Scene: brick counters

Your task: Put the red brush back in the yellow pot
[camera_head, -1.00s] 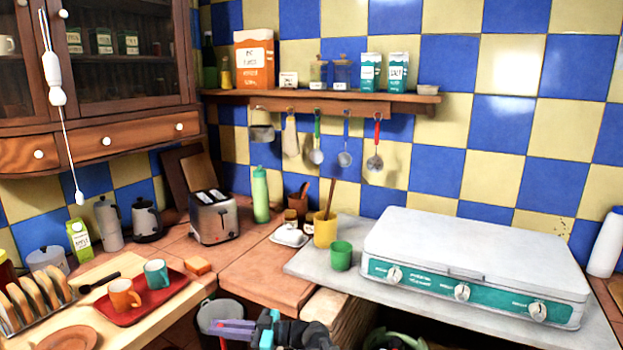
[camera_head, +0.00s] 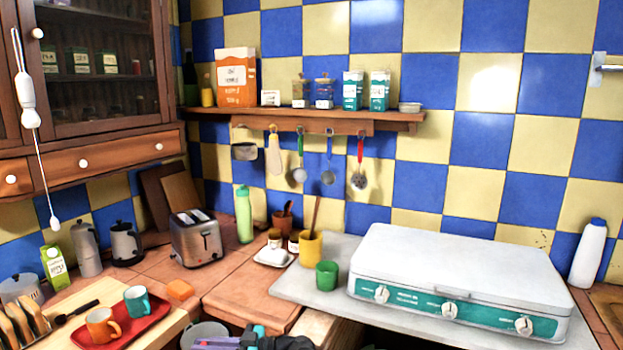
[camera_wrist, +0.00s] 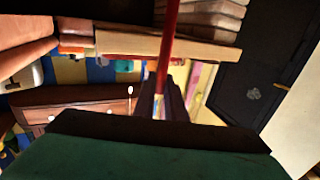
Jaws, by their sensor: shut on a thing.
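The yellow pot (camera_head: 311,249) stands upright on the counter in the head view, left of the white stove, with a brown wooden handle sticking up out of it. My gripper shows only partly at the bottom edge of the head view (camera_head: 258,342), below and in front of the counter. In the wrist view my gripper (camera_wrist: 165,100) is shut on a thin red handle, which I take for the red brush (camera_wrist: 168,45). The brush's other end is hidden in that view.
The white stove (camera_head: 460,270) fills the right. A toaster (camera_head: 196,240) and a red tray (camera_head: 122,330) are to the left.

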